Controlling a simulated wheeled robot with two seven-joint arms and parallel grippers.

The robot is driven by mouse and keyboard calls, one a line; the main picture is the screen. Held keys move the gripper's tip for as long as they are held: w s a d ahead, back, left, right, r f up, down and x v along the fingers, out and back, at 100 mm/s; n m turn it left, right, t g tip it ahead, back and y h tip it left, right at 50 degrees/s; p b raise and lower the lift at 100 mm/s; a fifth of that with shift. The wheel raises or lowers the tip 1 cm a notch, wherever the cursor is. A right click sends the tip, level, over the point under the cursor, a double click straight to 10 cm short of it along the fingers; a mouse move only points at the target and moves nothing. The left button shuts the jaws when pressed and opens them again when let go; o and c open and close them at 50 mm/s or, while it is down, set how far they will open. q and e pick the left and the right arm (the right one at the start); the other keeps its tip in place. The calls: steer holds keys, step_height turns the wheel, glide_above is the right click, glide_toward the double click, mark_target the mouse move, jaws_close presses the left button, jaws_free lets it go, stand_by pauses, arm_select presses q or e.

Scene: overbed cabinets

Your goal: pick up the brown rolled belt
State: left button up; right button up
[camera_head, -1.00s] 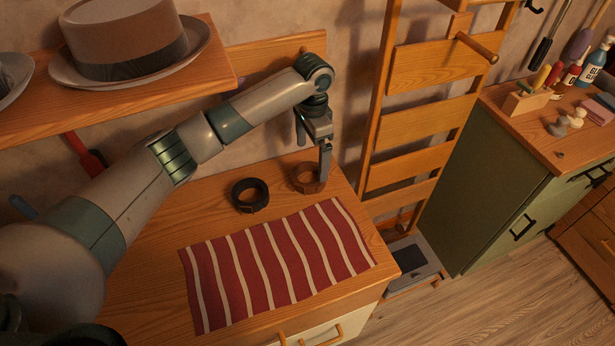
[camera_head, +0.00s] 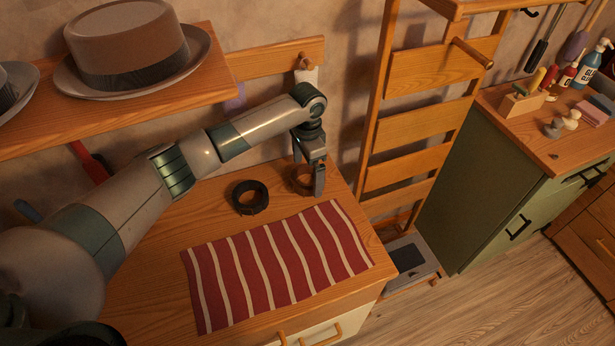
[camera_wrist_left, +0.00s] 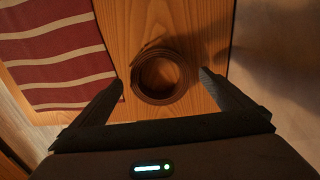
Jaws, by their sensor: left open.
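The brown rolled belt (camera_head: 299,179) lies on the wooden cabinet top, near its back right, partly hidden by my left gripper (camera_head: 308,178) in the head view. In the left wrist view the brown rolled belt (camera_wrist_left: 160,74) shows as a round coil with an open middle. My left gripper (camera_wrist_left: 162,84) is open, with one finger on each side of the coil. I cannot tell whether the fingers touch it. My right gripper is not in view.
A black rolled belt (camera_head: 250,197) lies to the left of the brown one. A red and white striped cloth (camera_head: 277,262) lies in front. A shelf with hats (camera_head: 133,45) hangs above on the left. A wooden ladder-like rack (camera_head: 415,125) stands to the right.

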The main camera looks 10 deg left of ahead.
arm_select(q)
steer(key=shift+f, duration=1)
steer(key=c, duration=1.2)
